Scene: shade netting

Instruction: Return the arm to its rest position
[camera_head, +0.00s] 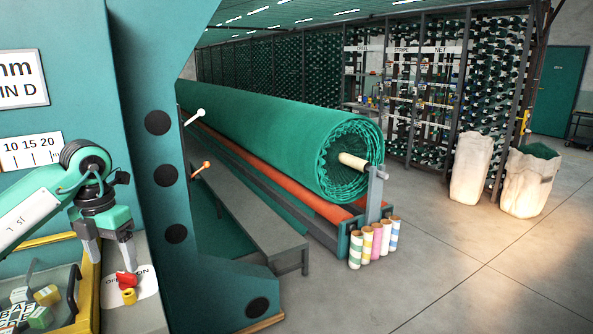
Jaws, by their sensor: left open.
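My left arm (30,212), teal with a white label, comes in from the left edge. It bends down at a dark round joint. My left gripper (110,262) hangs at its end, fingers pointing down and spread apart, with nothing seen between them. Its right finger is just above a red knob (126,279) with a yellow part below, on a white plate lettered "ON". Whether finger and knob touch, I cannot tell. My right gripper is not in view.
A yellow-framed tray (88,283) with lettered blocks is at lower left. A teal machine upright (150,60) stands close to the arm. Beyond are a large green netting roll (270,130), a grey bench (235,208), coloured tubes (377,240) and white sacks (527,185). The right floor is clear.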

